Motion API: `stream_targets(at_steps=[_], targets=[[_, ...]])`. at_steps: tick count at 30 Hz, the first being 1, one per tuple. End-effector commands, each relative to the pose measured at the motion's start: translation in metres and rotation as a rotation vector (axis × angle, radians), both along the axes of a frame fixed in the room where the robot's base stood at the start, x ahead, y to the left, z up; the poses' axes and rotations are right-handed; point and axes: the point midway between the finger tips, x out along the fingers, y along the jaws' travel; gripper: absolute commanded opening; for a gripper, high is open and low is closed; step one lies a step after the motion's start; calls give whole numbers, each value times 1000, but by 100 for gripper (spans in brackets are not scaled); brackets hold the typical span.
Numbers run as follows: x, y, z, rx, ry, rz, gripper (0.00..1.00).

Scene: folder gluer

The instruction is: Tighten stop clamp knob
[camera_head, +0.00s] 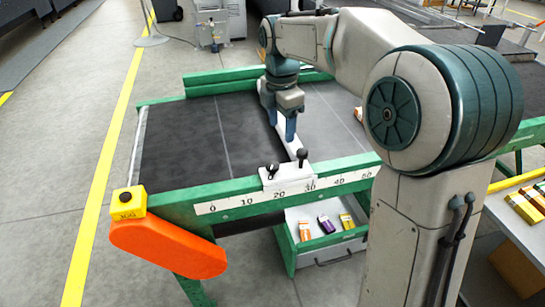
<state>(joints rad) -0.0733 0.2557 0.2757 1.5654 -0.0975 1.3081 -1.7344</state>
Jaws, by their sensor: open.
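The stop clamp is a white block (288,179) on the green front rail, above the number scale. Two black knobs stand on it: a left one (271,169) and a right one (302,155). I cannot tell from this view how tight either is. A white stop bar (292,147) runs back from the clamp across the dark belt, and my gripper hides part of it. My gripper (290,138) points down over the bar, behind the knobs and apart from them. It is open, with its fingers seen nearly edge-on.
The green rail carries a white scale (222,205). A yellow jog button box (129,203) and an orange guard (168,249) are at the left end. Below, an open drawer (334,247) holds small cartons. A side table (520,232) with cartons stands at right.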

Motion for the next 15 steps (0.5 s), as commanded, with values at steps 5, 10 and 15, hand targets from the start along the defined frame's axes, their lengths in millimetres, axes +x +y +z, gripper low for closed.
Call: stream_targets(at_steps=[5,10,15], targets=[[20,17,-5,10,26,216,58],[25,21,-11,13,34,279,58],[24,21,-36,11,37,279,58]])
